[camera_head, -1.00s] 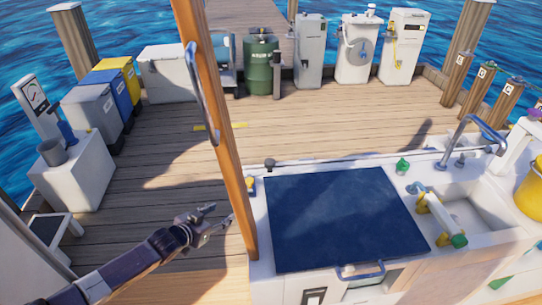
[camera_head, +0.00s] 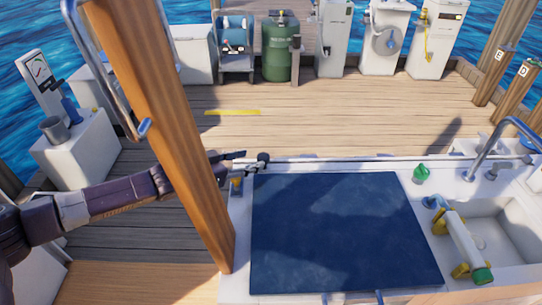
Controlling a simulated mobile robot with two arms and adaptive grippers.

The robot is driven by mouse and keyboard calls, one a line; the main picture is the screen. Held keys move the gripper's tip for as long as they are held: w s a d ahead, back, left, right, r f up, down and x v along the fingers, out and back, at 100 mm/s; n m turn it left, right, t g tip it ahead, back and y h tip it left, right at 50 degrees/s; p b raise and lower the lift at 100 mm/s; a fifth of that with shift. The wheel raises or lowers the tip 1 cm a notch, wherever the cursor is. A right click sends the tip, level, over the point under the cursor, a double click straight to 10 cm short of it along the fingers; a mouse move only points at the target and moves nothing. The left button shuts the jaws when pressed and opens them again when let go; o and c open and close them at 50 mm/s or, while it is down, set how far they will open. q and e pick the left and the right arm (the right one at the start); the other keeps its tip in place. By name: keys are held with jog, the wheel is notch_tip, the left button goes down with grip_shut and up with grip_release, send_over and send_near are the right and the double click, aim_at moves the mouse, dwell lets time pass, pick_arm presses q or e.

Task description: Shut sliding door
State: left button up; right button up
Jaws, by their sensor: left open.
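The sliding door appears as a tall wooden edge (camera_head: 170,130), leaning across the left of the head view, with a long metal handle (camera_head: 103,75) on its left side. The rest of its face is hard to make out. My left gripper (camera_head: 240,160) reaches in from the left, passing behind the wooden edge. Its fingers show just right of the wood, near the counter's back left corner; they are open with nothing between them. The wood hides part of the wrist. I cannot tell whether the arm touches the door. My right gripper is out of view.
A white counter with a dark blue hatch cover (camera_head: 335,235) fills the front right, with a sink (camera_head: 495,230) beside it. A small dark knob (camera_head: 262,158) is close to the fingertips. Beyond, the wooden deck (camera_head: 330,125) is clear up to several machines.

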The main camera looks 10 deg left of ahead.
aim_at(262, 157)
pick_arm(q)
jog(key=x, duration=0.3)
jog(key=shift+d, duration=0.15)
jog(key=x, duration=0.3)
jog(key=shift+w+d+f, duration=0.15)
jog(key=shift+w, duration=0.15)
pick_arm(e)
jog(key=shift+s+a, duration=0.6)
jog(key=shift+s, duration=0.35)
pick_arm(q)
grip_shut()
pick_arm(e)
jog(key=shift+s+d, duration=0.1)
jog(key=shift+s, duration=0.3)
